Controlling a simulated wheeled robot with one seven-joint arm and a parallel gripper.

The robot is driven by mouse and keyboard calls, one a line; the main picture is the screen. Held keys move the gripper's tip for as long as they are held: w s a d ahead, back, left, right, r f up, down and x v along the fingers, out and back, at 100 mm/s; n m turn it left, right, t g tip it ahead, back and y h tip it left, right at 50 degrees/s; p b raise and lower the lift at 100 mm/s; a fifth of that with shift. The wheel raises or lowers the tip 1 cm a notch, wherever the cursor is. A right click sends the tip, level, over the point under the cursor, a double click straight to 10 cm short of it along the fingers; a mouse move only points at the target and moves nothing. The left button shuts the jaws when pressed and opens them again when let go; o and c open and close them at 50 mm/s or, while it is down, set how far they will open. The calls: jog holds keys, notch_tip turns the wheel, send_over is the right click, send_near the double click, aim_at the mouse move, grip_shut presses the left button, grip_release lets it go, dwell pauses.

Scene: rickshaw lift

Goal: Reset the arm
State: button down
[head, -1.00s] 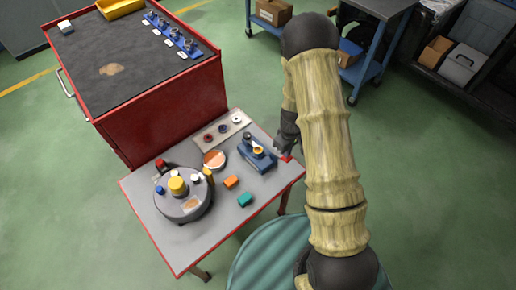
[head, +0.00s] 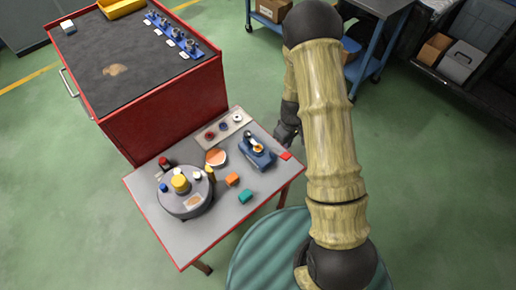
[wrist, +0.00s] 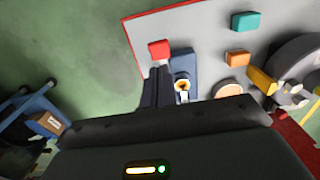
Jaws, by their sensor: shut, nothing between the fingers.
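My gripper (head: 286,136) is at the right edge of the small grey table (head: 222,222), beside and slightly past its far right corner. In the wrist view my gripper's dark fingers (wrist: 158,84) are together with nothing between them. A red block (head: 286,156) lies on the table near that corner; in the wrist view the red block (wrist: 159,49) shows just beyond the fingertips. A blue fixture (head: 257,154) with a yellow-and-white part on top stands close by. My arm covers part of the scene to the right.
A round grey turntable (head: 184,205) carries several small coloured parts. Orange (head: 232,179) and teal (head: 245,196) blocks lie nearby. A red cabinet (head: 165,115) stands behind the table on the left. A blue cart (head: 374,58) stands at the back. Green floor is clear at right.

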dwell(0.7)
jog(key=s+r+m+t+p, duration=0.1)
jog(key=s+r, duration=0.3)
jog(key=r, duration=0.5)
jog(key=s+r+m+p, duration=0.1)
jog(key=s+r+m, duration=0.2)
jog(key=s+r, duration=0.2)
jog(key=s+r+m+t+p, duration=0.1)
jog(key=s+r+m, duration=0.2)
jog(key=r, duration=0.9)
jog(key=shift+s+r+t, duration=0.3)
jog(key=shift+s, duration=0.95)
